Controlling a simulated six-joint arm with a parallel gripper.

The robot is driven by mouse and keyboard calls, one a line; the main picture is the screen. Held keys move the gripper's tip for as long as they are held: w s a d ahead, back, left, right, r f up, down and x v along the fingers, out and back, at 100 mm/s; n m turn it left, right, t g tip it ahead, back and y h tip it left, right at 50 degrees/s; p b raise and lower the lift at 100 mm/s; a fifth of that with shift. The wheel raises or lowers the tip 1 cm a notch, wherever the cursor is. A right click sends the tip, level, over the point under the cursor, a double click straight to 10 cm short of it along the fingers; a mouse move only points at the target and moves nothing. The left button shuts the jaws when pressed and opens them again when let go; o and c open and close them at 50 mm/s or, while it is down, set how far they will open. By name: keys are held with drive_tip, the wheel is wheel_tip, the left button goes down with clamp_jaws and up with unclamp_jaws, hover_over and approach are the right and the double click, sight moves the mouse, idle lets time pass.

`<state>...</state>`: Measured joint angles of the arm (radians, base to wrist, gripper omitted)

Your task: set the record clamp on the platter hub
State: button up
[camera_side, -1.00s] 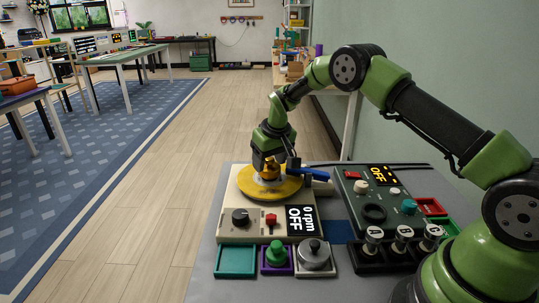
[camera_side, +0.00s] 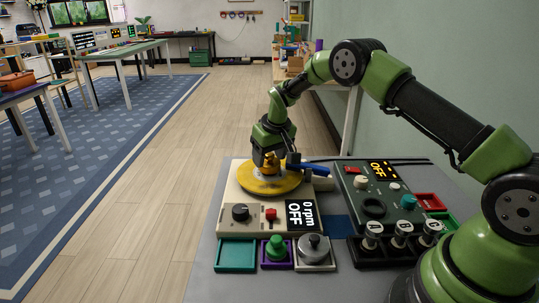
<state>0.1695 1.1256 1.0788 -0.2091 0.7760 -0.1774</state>
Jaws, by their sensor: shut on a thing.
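A cream turntable (camera_side: 247,226) stands at the left of the grey table, with a yellow platter (camera_side: 251,184) on top. Its display reads 0 rpm OFF. My gripper (camera_side: 267,163) points down over the middle of the platter and is shut on a small brass-coloured piece, probably the record clamp (camera_side: 268,169). The piece is at the platter's centre. The hub is hidden under it, so I cannot tell whether it touches the hub. A blue arm (camera_side: 316,170) reaches in from the right, close to my gripper.
In front of the turntable are a teal tray (camera_side: 236,255), a green knob (camera_side: 276,248) in a purple tray, and a silver weight (camera_side: 315,249). To the right are a dark green control box (camera_side: 359,195) reading OFF and several plungers marked with letters (camera_side: 400,234).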

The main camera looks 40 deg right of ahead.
drive_tip(key=shift+f, duration=0.45)
idle(0.9)
drive_tip(key=o, duration=1.2)
drive_tip(key=shift+c, duration=0.2)
drive_tip(key=shift+d, duration=0.15)
drive_tip(key=c, duration=0.3)
